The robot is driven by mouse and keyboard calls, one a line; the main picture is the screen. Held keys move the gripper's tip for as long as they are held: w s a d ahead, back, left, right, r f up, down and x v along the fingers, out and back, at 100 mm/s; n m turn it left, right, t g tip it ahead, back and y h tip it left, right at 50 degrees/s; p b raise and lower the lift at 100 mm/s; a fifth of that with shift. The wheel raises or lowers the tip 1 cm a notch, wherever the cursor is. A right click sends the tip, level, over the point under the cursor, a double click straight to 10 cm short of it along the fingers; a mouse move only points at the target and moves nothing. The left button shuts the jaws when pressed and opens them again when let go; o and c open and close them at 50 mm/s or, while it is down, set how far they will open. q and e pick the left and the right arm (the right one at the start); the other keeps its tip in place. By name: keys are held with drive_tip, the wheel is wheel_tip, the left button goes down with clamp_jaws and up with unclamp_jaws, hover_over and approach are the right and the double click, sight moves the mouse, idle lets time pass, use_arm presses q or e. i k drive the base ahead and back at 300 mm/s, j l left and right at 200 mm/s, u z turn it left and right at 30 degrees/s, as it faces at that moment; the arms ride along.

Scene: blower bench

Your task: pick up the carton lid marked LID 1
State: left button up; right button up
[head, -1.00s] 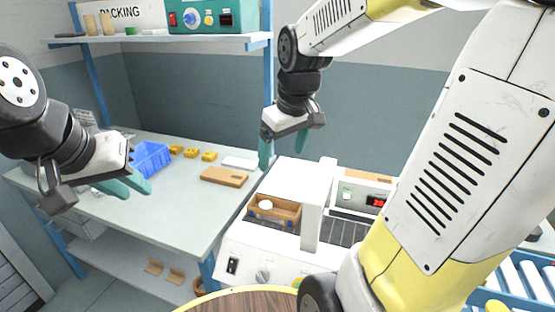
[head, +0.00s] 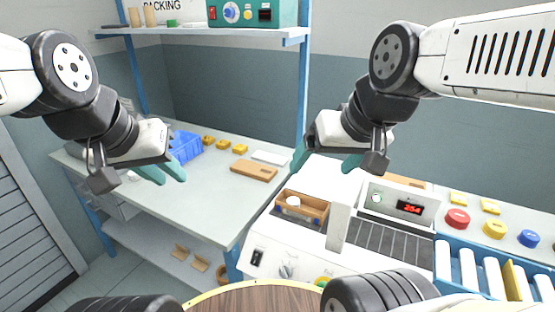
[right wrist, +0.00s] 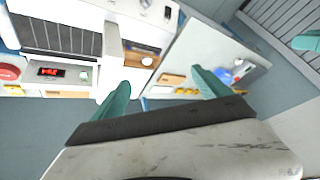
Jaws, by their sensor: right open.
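No LID 1 marking is readable in either view. A flat brown piece (head: 254,171) lies on the grey bench and could be a carton lid; a flat white piece (head: 268,157) lies just behind it. My right gripper (head: 325,163) is open and empty, raised above the white machine, to the right of these pieces. In the right wrist view its teal fingers (right wrist: 160,95) are wide apart with nothing between them. My left gripper (head: 165,174) hangs above the left part of the bench with its fingers apart and nothing visible between them.
A blue bin (head: 186,146) and several yellow blocks (head: 223,145) stand along the bench. The white machine (head: 270,245) holds a wooden tray (head: 302,207) and a dark belt (head: 388,243). A roller conveyor (head: 470,270) is at right. The bench front (head: 190,205) is clear.

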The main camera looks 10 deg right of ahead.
sight(262, 172)
drive_tip(key=i+j, duration=0.2)
drive_tip(key=j, duration=0.15)
drive_tip(key=i+j+z, duration=0.1)
drive_tip(key=j, duration=0.25)
drive_tip(key=i+j, duration=0.25)
drive_tip(key=i+j+z, duration=0.1)
drive_tip(key=j, duration=0.35)
drive_tip(key=i+j+z, duration=0.1)
drive_tip(key=i+j, duration=0.15)
drive_tip(key=j, duration=0.15)
